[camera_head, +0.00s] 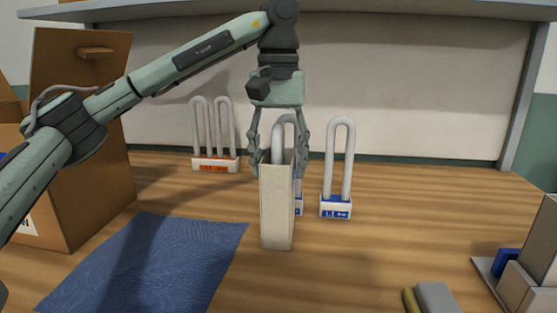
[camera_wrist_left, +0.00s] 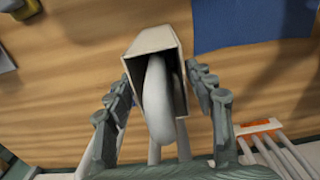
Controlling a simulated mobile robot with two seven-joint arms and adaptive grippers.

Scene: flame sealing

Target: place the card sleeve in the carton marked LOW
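The card sleeve (camera_head: 277,210) is a tall, narrow, pale cardboard box, upright near the middle of the table. It also shows in the left wrist view (camera_wrist_left: 153,41), its open end facing the camera. A white bent tube (camera_wrist_left: 158,95) shows in that opening. My right gripper is out of view.
A blue cloth (camera_head: 150,265) lies in front of the carton. A blue-based lamp (camera_head: 336,205) and an orange-labelled lamp (camera_head: 215,164) stand behind the sleeve; another blue base is partly hidden by it. A stand (camera_head: 518,285) is at the lower right. The right middle is clear.

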